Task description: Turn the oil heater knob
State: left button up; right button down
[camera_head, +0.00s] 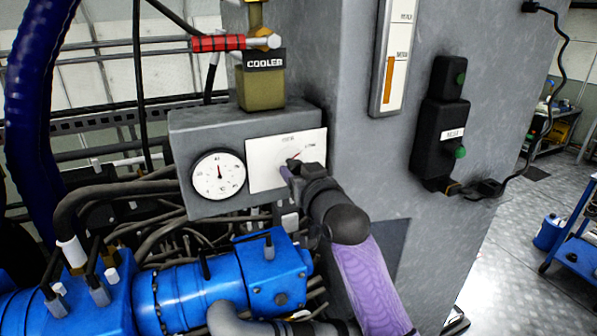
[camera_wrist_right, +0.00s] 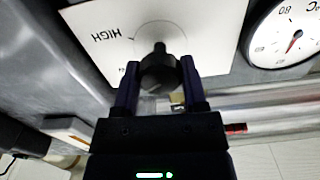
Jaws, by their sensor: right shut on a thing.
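The oil heater knob is a black knob (camera_wrist_right: 160,72) on a white dial plate (camera_head: 262,176) with a printed scale. The plate is fixed to the front of a grey box (camera_head: 190,132), to the right of a round gauge (camera_head: 218,175). My right gripper (camera_head: 291,166) reaches the plate from the lower right and hides most of the knob in the head view. In the right wrist view my right gripper (camera_wrist_right: 160,80) has one finger on each side of the knob and is shut on it. The wrist view shows the word HIGH upside down on the plate. My left gripper is not in view.
Black hoses (camera_head: 110,190) and a blue hydraulic unit (camera_head: 220,280) crowd the space below the box. A label COOLER (camera_head: 264,61) and a red-handled valve (camera_head: 218,43) are above. A black switch box (camera_head: 440,130) is on the grey cabinet at right.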

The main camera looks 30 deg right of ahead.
jog(key=n+p, duration=0.2)
jog(key=shift+r+n, duration=0.2)
jog(key=shift+n, duration=0.1)
jog(key=n+p, duration=0.2)
jog(key=shift+n, duration=0.4)
jog(key=n+p, duration=0.1)
jog(key=n, duration=0.2)
jog(key=shift+p, duration=0.35)
jog(key=shift+f+n+p, duration=0.15)
jog(key=shift+n+p, duration=0.4)
jog(key=shift+n, duration=1.15)
jog(key=shift+c, duration=0.7)
grip_release()
